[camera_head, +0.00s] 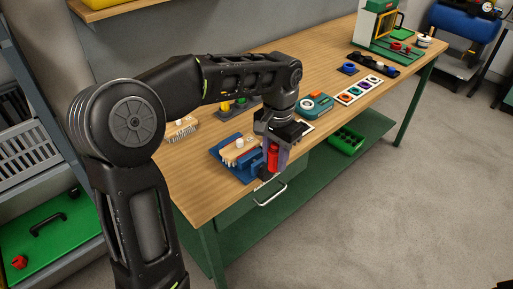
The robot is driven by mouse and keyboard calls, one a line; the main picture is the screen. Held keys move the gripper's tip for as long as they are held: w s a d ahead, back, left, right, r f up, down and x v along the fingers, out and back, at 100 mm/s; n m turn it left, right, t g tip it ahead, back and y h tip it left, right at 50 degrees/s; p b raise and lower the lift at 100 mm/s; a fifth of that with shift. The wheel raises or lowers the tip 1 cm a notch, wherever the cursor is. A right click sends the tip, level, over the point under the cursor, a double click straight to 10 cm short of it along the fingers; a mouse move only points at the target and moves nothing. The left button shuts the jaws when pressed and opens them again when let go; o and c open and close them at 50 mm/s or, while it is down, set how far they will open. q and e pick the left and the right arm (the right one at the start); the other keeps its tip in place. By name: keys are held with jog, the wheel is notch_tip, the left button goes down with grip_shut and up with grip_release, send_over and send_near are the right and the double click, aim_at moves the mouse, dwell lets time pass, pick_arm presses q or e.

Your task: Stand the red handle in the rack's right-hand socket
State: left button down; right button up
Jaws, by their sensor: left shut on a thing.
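My left gripper (275,166) is shut on the red handle (272,156) and holds it roughly upright near the table's front edge. The handle is just right of a blue rack (244,175). A wooden-backed brush (238,149) is at the rack. I cannot make out the rack's right-hand socket, as the gripper and handle are close in front of that side. Whether the handle's lower end touches anything is not clear. My right gripper is not in view.
The wooden table (205,195) also holds another brush (182,130), a teal and grey device (316,105), a card with coloured rings (360,89) and a green-framed machine (378,25). A green crate (346,140) is on the lower shelf. A drawer handle (270,194) juts out below the front edge.

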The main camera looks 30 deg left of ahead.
pick_arm(q)
jog(key=w+d+f+n, duration=0.2)
jog(key=w+d+f, duration=0.1)
jog(key=d+f, duration=0.4)
jog(key=shift+w, duration=0.25)
